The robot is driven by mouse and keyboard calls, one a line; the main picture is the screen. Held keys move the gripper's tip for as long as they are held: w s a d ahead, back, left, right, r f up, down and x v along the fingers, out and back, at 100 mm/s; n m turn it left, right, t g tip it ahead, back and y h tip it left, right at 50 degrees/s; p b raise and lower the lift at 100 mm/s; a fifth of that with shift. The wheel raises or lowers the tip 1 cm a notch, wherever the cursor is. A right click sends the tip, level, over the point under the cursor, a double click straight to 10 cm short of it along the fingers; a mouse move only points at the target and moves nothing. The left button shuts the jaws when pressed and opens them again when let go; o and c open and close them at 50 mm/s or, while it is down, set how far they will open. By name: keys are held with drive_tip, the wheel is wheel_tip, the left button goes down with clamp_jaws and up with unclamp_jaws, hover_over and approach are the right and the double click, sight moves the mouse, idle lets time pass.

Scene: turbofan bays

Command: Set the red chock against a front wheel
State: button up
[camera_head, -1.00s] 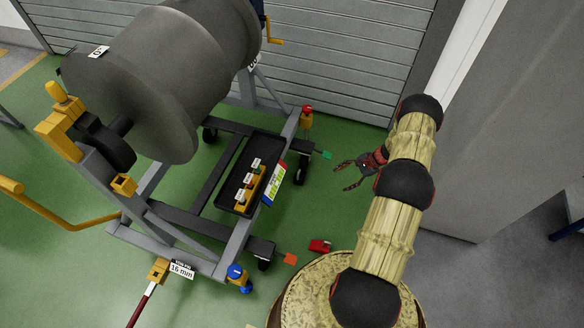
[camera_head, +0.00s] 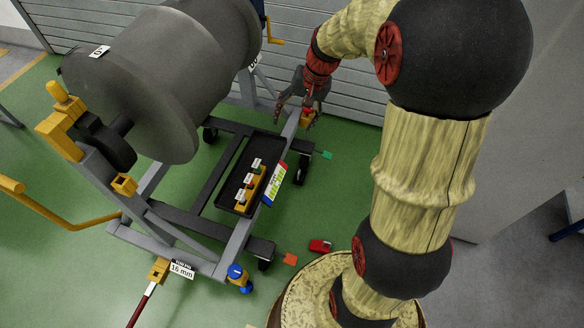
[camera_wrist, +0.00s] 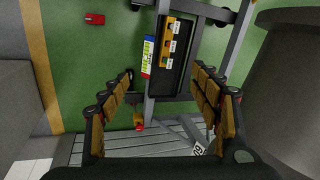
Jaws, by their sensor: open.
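The red chock (camera_head: 319,246) lies on the green floor, just right of the orange tag by the near caster wheel (camera_head: 265,262) of the engine stand. It also shows at the top left of the wrist view (camera_wrist: 95,19). Another caster wheel (camera_head: 300,172) stands at the stand's right side, by a green tag. My gripper (camera_head: 298,108) is open and empty, at the red-topped yellow fitting on the stand's far right corner, well away from the chock. In the wrist view the spread fingers (camera_wrist: 162,78) frame the stand's corner. I cannot tell whether they touch it.
The stand (camera_head: 236,245) carries a big grey engine (camera_head: 165,75). A black tray (camera_head: 234,205) with several labelled parts sits on the stand. An orange tag (camera_head: 290,259) and a green tag (camera_head: 326,154) are near wheels. A shutter (camera_head: 345,100) closes the back.

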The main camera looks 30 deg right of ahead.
drive_tip(key=s+a+r+n+t+h, duration=0.1)
drive_tip(key=s+a+r+n, duration=0.2)
drive_tip(key=s+a+r, duration=0.3)
drive_tip(key=s+a+r+n+t+h, duration=0.1)
drive_tip(key=s+a+r+n, duration=0.3)
drive_tip(key=s, duration=1.2)
drive_tip(key=a+r+t, duration=0.1)
drive_tip(key=a+r, duration=0.1)
drive_tip(key=a, duration=0.1)
drive_tip(key=shift+a+n, duration=0.3)
drive_tip(key=shift+a, duration=0.05)
drive_tip(key=shift+s, duration=0.1)
